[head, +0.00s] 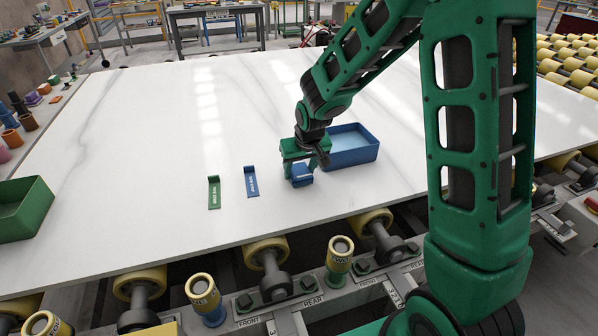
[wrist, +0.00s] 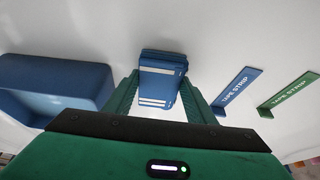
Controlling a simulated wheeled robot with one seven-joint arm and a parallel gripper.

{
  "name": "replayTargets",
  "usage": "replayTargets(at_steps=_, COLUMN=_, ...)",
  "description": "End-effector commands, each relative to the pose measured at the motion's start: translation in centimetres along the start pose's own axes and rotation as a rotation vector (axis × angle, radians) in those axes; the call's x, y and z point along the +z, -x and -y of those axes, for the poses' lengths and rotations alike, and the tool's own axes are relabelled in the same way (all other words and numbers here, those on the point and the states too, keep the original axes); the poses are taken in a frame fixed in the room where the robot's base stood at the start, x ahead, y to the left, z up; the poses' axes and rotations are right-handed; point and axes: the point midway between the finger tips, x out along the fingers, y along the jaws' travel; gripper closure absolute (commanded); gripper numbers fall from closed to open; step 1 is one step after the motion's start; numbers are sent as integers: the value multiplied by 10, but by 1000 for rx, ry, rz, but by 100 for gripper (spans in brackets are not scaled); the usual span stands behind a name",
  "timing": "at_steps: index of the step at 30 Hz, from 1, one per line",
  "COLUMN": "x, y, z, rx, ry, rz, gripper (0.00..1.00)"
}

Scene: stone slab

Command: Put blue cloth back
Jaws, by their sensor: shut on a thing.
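The blue cloth (head: 302,176) is a small folded blue block with white bands, also seen in the wrist view (wrist: 162,72). My gripper (head: 304,160) is shut on it, with a green finger on each side in the wrist view. The cloth is low over the white slab, just left of the blue bin; I cannot tell whether it touches the slab. The open blue bin (head: 350,156) stands on the slab and also shows at the left of the wrist view (wrist: 62,75). Its visible interior looks empty.
A blue tape strip holder (head: 251,182) and a green one (head: 214,193) lie left of my gripper. A green bin (head: 24,212) is at the far left. Yellow rollers (head: 266,252) run along the slab's front edge. The slab (head: 120,170) is clear at left and back.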

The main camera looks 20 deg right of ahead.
Motion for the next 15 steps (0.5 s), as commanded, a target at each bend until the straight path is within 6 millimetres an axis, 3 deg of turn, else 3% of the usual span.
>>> replayTargets(at_steps=11, x=2, y=-6, z=0, rx=0, ry=0, rz=0, gripper=71)
replayTargets(at_steps=12, x=2, y=-6, z=0, rx=0, ry=0, rz=-1, gripper=40)
replayTargets(at_steps=13, x=2, y=-6, z=0, rx=0, ry=0, rz=-1, gripper=33)
replayTargets(at_steps=15, x=2, y=-6, z=0, rx=0, ry=0, rz=-1, gripper=31)
